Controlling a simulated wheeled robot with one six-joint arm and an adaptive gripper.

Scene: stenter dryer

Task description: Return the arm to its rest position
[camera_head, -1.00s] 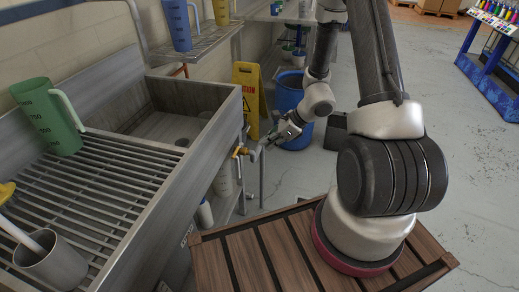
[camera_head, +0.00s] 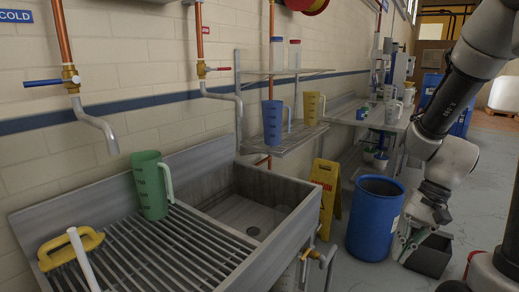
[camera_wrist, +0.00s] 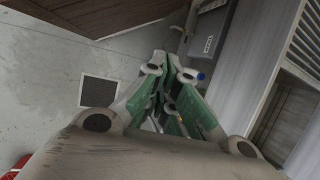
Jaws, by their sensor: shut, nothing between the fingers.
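My gripper (camera_head: 405,248) hangs at the end of my arm on the right of the head view, in front of the dark box and to the right of the blue barrel. In the wrist view my gripper (camera_wrist: 166,68) shows its green-padded fingers close together at the tips. It is shut and holds nothing. My arm is raised and bent, with the wrist pointing downward. Whether the fingers touch the dark box cannot be told.
The blue barrel (camera_head: 373,218), dark box (camera_head: 432,254) and yellow floor sign (camera_head: 324,190) stand near the arm.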

